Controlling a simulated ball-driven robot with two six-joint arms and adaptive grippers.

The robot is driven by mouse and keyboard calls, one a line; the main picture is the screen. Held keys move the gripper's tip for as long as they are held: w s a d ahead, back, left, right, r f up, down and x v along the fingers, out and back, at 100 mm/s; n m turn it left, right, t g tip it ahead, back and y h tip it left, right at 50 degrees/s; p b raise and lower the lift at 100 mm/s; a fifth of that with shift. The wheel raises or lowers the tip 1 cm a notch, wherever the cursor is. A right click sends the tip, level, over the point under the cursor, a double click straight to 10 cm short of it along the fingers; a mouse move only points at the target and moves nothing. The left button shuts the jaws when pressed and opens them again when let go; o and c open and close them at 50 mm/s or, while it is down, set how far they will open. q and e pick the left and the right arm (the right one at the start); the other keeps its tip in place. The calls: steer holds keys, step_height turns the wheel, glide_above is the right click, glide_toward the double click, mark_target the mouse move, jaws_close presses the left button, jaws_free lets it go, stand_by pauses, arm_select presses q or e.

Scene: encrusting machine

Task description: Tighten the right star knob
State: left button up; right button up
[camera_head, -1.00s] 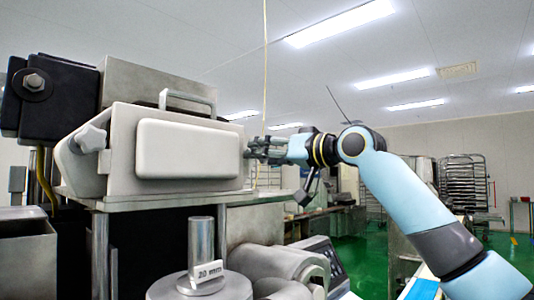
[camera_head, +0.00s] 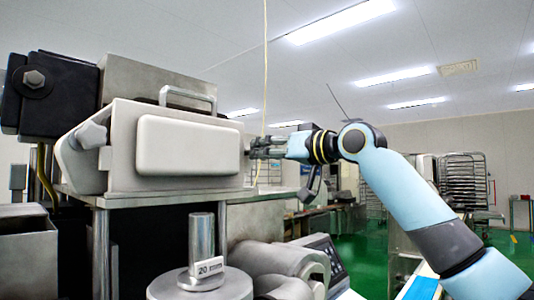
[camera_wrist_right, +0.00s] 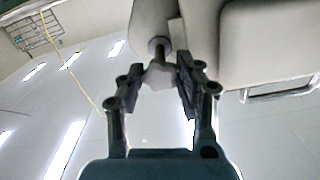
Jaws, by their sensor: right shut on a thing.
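The encrusting machine's grey housing with a pale front panel (camera_head: 188,147) stands at the left of the head view. A star knob (camera_head: 92,135) shows on the housing's left side. The right star knob (camera_wrist_right: 158,75) shows in the right wrist view as a pale knob on a short shaft, between my gripper's fingers. My right gripper (camera_head: 254,147) is at the housing's right side; it also shows in the wrist view (camera_wrist_right: 160,82), shut on this knob. In the head view the gripper hides most of that knob. My left gripper is not in view.
A metal handle (camera_head: 187,98) stands on top of the housing. Below are a metal cylinder (camera_head: 202,238) with a "20 mm" label and a control panel (camera_head: 327,262). A thin pale cable (camera_head: 265,70) hangs from the ceiling close to my right gripper.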

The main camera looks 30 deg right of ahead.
steer(key=shift+n+b, duration=1.2)
steer(key=shift+n, duration=6.5)
steer(key=o, duration=1.2)
steer(key=shift+c, duration=0.2)
steer(key=v, duration=0.7)
steer(key=shift+s, duration=0.25)
